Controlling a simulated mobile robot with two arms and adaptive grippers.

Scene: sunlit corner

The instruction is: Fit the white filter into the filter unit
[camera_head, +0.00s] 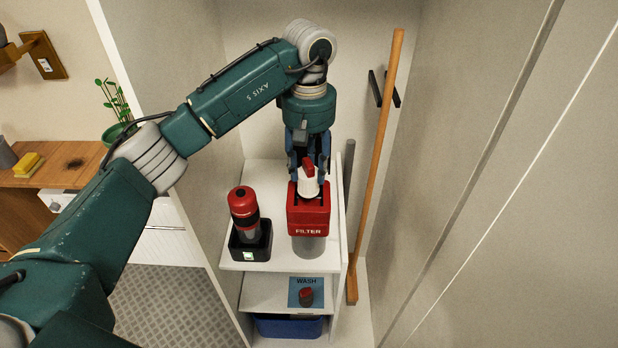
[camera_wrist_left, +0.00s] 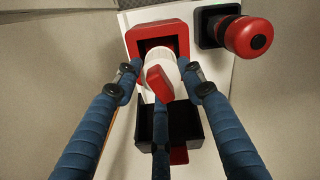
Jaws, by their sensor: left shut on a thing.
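The white filter (camera_head: 308,184) is a pale cylinder with a red tab (camera_head: 309,167) on top. It also shows in the wrist view (camera_wrist_left: 164,72), its red tab toward me. My left gripper (camera_head: 308,192) is shut on the filter, with blue fingers on both sides. The red filter unit (camera_head: 308,222), marked FILTER, stands on the white shelf. In the wrist view its red frame (camera_wrist_left: 141,40) surrounds a dark opening. The filter's far end is at or over this opening; I cannot tell how deep it sits. My right gripper is not in view.
A red and black canister (camera_head: 243,205) stands in a black holder (camera_head: 251,246), left of the unit. A lower shelf has a blue WASH card (camera_head: 307,282) and a small red-capped object (camera_head: 306,297). A wooden-handled pole (camera_head: 378,160) leans at right. A blue bin (camera_head: 288,327) sits below.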

